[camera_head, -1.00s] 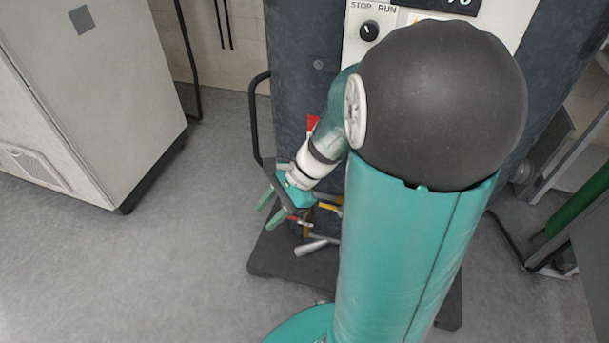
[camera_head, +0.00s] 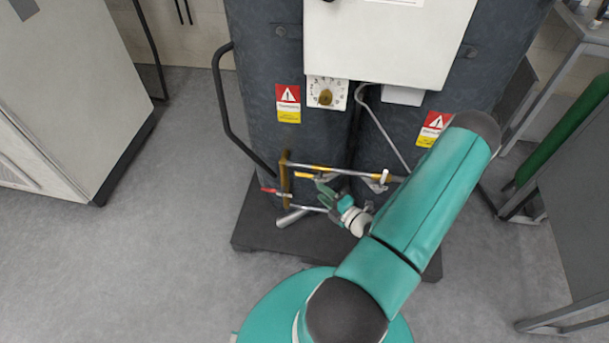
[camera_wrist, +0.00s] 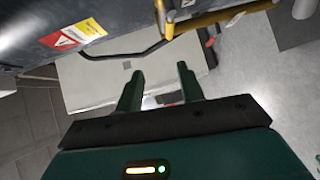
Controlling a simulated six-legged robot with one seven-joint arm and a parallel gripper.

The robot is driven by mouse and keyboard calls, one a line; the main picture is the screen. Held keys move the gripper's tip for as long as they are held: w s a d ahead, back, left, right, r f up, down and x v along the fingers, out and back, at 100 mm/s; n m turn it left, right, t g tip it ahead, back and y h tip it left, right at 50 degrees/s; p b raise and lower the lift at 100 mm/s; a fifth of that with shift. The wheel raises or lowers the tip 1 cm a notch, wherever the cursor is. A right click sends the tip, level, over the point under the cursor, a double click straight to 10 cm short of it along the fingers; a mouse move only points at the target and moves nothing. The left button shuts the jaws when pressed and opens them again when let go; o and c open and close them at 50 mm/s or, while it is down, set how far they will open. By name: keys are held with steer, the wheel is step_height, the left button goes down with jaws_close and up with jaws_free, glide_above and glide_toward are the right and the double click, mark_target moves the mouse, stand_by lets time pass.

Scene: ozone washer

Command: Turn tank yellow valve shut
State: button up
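In the head view, yellow lever-like parts (camera_head: 312,175) sit on the metal pipework at the front of the dark tank unit (camera_head: 300,60). I cannot tell which way the yellow valve is set. My gripper (camera_head: 324,190) is just in front of and below these parts, apparently apart from them. In the wrist view, a yellow bar (camera_wrist: 222,17) crosses the top right, beyond and to the side of the fingers. My gripper (camera_wrist: 158,82) is open there, with nothing between its fingers.
A red handle (camera_head: 270,190) and an upright brass-coloured pipe (camera_head: 285,178) are left of the gripper. A black rail (camera_head: 221,105) runs down the unit's left side. A pale cabinet (camera_head: 75,95) stands left, with clear floor (camera_head: 185,170) between.

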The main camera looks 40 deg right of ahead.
mark_target(305, 175)
steer(key=w+f, duration=0.1)
steer(key=w, duration=0.3)
steer(key=w+d+f+m+h, duration=0.1)
steer(key=w, duration=0.3)
steer(key=w+d+f+m, duration=0.1)
steer(key=w+f, duration=0.1)
steer(key=w, duration=0.2)
steer(key=shift+w+d+h, duration=0.15)
steer(key=shift+d+h, duration=0.1)
steer(key=shift+h, duration=0.15)
jaws_close()
